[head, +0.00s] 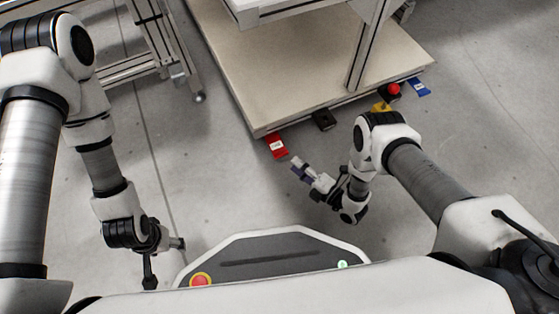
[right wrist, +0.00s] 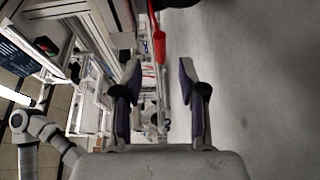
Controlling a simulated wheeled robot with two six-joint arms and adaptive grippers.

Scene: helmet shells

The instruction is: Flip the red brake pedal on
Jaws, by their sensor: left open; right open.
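The red brake pedal (head: 277,146) sticks out at the near left corner of the beige cart platform, just above the floor. In the right wrist view a red piece (right wrist: 158,47), seen nearly edge-on, shows ahead between the fingers; it looks like this pedal. My right gripper (head: 299,168) is open and empty, a little to the right of and nearer than the pedal, apart from it. Its two spread fingers (right wrist: 160,92) show in the right wrist view. My left gripper (head: 165,262) is open and empty at the lower left, far from the pedal.
The cart platform (head: 300,75) carries a metal frame. Along its near edge sit a black block (head: 324,119), a yellow box with a red button (head: 383,106) and a blue pedal (head: 418,87). Another metal frame (head: 160,50) stands at the left. The floor left of the pedal is clear.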

